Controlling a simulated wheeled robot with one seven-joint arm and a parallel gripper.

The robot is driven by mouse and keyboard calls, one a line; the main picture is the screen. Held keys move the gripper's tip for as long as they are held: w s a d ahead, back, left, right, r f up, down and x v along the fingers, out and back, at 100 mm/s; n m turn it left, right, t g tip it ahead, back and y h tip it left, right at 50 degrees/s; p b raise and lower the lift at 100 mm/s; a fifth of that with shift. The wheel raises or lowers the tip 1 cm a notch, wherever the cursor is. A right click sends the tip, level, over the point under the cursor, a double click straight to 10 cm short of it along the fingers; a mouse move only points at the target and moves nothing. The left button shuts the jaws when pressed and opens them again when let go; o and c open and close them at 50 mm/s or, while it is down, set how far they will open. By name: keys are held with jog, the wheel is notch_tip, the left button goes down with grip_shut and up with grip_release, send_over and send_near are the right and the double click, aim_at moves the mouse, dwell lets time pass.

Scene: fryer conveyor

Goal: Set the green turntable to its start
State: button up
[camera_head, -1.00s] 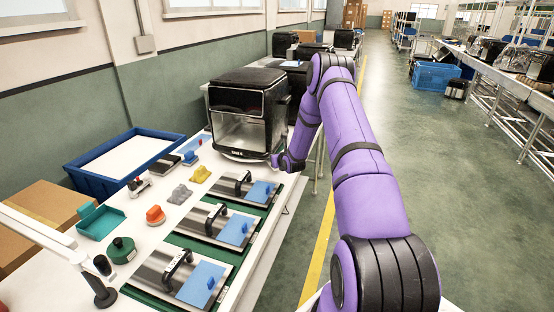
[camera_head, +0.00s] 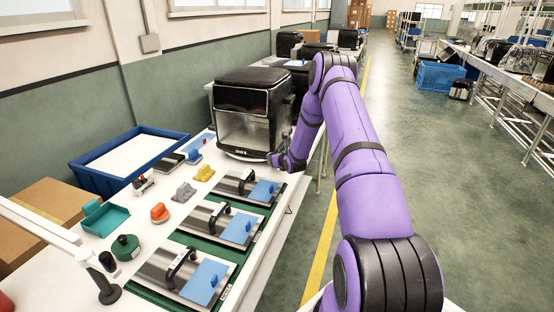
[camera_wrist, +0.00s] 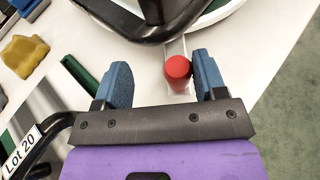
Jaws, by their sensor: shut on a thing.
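The turntable (camera_head: 232,155) is a thin round plate under the black air fryer (camera_head: 256,92) on the white bench. In the wrist view, its curved edge (camera_wrist: 222,14) shows at the top, pale with a green band. A red knob (camera_wrist: 178,68) on a pale bar sticks out from that edge. My gripper (camera_wrist: 163,80) is shut on the red knob, with a blue finger on either side of it. In the head view, my gripper (camera_head: 276,160) is small and dark at the fryer's front right corner, so its grasp is unclear there. Most of the turntable is hidden by the fryer.
Several metal plates with black handles and blue pads (camera_head: 238,229) lie along the bench's front edge. A yellow block (camera_head: 204,173), an orange piece (camera_head: 159,213), a teal tray (camera_head: 105,218) and a blue bin (camera_head: 82,175) are further left.

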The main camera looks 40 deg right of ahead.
jog(key=v, duration=1)
jog(key=shift+s+a, duration=0.2)
jog(key=shift+s, duration=0.15)
jog(key=shift+r, duration=0.1)
